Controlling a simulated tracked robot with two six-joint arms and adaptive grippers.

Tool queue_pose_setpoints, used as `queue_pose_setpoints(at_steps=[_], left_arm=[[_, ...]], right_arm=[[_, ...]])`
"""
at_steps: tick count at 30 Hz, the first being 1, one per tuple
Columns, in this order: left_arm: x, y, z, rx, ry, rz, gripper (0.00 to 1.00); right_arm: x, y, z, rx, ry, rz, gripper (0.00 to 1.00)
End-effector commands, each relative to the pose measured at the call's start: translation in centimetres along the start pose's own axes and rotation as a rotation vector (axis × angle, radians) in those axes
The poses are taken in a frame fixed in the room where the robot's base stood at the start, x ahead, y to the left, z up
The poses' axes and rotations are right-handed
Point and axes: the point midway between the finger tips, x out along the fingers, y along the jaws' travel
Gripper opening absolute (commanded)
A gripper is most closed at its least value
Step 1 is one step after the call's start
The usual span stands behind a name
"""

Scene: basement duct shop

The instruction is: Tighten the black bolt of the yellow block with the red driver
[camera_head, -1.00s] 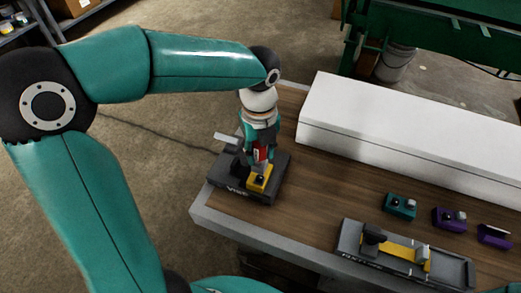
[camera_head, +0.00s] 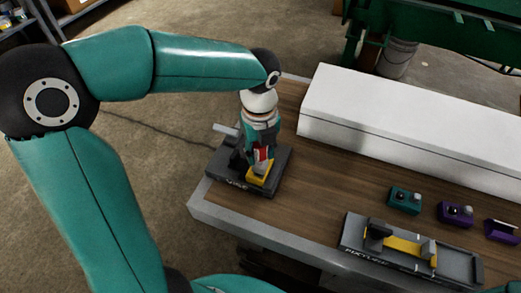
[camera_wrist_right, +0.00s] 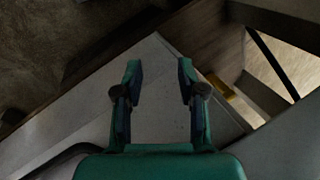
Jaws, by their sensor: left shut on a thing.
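The yellow block (camera_head: 256,180) sits in the dark grey vise (camera_head: 226,176) at the left end of the table. My left gripper (camera_head: 261,149) points down over the block and is shut on the red driver (camera_head: 263,155), of which only a small red part shows between the fingers. The driver's tip and the black bolt are too small and too covered to tell whether they touch. My right gripper (camera_wrist_right: 159,72) is open and empty in the right wrist view, above a grey surface.
A grey fixture (camera_head: 352,236) with a yellow strip lies at the table's front edge. A teal block (camera_head: 404,199), a purple block (camera_head: 455,214) and another purple piece (camera_head: 500,231) stand to the right. A long white duct (camera_head: 400,118) lies along the back. Bare wood (camera_head: 325,180) lies between.

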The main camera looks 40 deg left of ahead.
Motion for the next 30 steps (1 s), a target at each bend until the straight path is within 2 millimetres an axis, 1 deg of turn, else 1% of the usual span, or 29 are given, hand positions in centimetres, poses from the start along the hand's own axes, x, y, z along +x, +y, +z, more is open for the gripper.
queue_pose_setpoints(at_steps=[13,30], left_arm=[[0.1,0.0,0.0,0.000,0.000,0.000,0.01],[0.9,0.0,0.0,0.000,0.000,0.000,0.01]], right_arm=[[0.0,0.0,0.0,0.000,0.000,0.000,0.40],[0.6,0.2,0.0,0.000,0.000,0.000,0.40]])
